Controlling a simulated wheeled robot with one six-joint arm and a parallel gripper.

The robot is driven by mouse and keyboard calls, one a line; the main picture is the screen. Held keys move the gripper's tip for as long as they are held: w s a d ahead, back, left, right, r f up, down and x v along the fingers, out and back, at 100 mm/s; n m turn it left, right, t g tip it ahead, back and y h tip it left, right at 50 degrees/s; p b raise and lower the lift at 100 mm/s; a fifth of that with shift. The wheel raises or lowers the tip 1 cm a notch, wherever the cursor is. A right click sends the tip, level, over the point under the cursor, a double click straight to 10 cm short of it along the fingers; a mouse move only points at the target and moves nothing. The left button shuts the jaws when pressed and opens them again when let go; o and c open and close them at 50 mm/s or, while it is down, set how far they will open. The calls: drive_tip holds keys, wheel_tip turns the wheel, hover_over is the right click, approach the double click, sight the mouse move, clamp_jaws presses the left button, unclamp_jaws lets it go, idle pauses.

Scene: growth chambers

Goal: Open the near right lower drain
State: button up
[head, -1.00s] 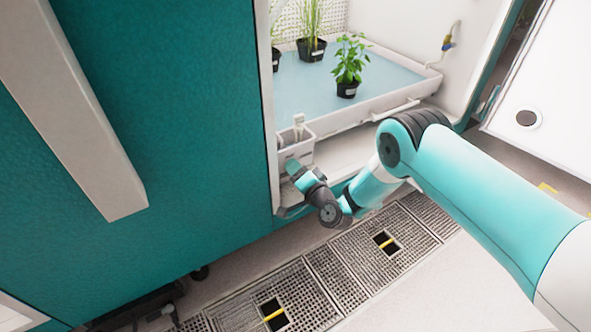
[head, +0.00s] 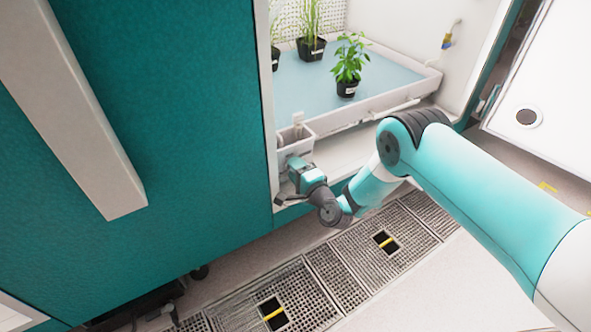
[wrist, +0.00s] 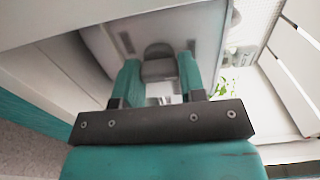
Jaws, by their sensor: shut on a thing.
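My gripper (head: 296,168) is at the lower front left corner of the open chamber, just below a small pale drain box (head: 295,138) fixed to the tray's near corner. In the wrist view, my gripper (wrist: 159,78) has its two teal fingers on either side of a grey drain handle (wrist: 158,66) and is shut on it. The handle sits under a pale panel-like surface. In the head view the handle is hidden by my gripper and wrist, so I cannot tell its exact angle.
The white tray (head: 375,112) holds potted plants (head: 349,68) on a blue mat. A large teal door (head: 170,130) with a long pale handle (head: 75,110) stands at left. Floor grates (head: 345,265) with dark openings lie below. A white panel (head: 545,110) stands at right.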

drive_tip(key=shift+s+a, duration=0.1)
drive_tip(key=shift+a, duration=0.05)
drive_tip(key=o, duration=0.9)
drive_tip(key=shift+d, duration=0.2)
drive_tip(key=shift+s+d+p, duration=0.3)
drive_tip(key=shift+s+p, duration=0.2)
drive_tip(key=shift+p, duration=0.05)
drive_tip(key=shift+p+v, duration=8.05)
drive_tip(key=shift+p, duration=2.55)
drive_tip(key=shift+w, duration=0.1)
